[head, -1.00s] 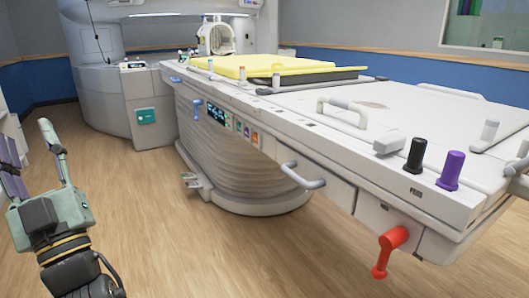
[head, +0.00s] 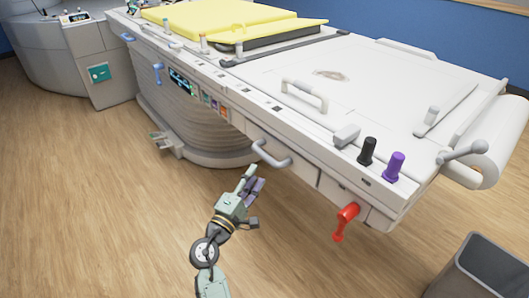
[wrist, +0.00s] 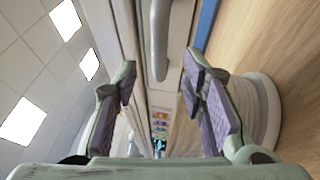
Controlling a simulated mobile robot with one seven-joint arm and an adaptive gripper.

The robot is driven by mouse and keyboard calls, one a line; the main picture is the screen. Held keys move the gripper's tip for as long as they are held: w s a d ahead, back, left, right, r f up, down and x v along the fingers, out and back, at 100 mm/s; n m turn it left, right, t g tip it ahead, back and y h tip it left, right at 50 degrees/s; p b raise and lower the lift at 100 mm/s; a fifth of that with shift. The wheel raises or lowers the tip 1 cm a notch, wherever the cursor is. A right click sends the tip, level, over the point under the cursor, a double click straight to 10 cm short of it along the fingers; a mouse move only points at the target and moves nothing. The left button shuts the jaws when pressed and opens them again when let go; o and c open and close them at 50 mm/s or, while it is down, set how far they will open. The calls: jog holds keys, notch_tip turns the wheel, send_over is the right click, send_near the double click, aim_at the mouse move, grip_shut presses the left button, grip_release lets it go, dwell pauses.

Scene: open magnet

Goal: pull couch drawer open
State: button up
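The couch drawer (head: 302,170) is a pale panel low in the side of the white couch (head: 370,82), and it looks closed flush. Its grey curved handle (head: 272,155) sticks out from the side. My gripper (head: 252,180) is just below and in front of the handle, with its fingers pointing up toward the couch. In the wrist view the handle (wrist: 159,42) lies ahead, lined up with the gap between the two purple-padded fingers (wrist: 160,82). The fingers are spread apart and nothing is gripped. Exact depth to the handle is unclear.
A red lever (head: 345,220) hangs under the couch's near end. Black (head: 368,151) and purple (head: 394,166) knobs stand on its edge. A grey bin (head: 488,270) is at lower right. A yellow pad (head: 215,17) lies farther along. The wooden floor in front is clear.

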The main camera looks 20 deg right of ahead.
aim_at(266, 157)
jog(key=p+x, duration=0.2)
jog(key=x, duration=0.6)
jog(key=shift+w+d+r, duration=0.1)
jog(key=shift+w+d, duration=0.15)
jog(key=shift+c, duration=0.4)
grip_shut()
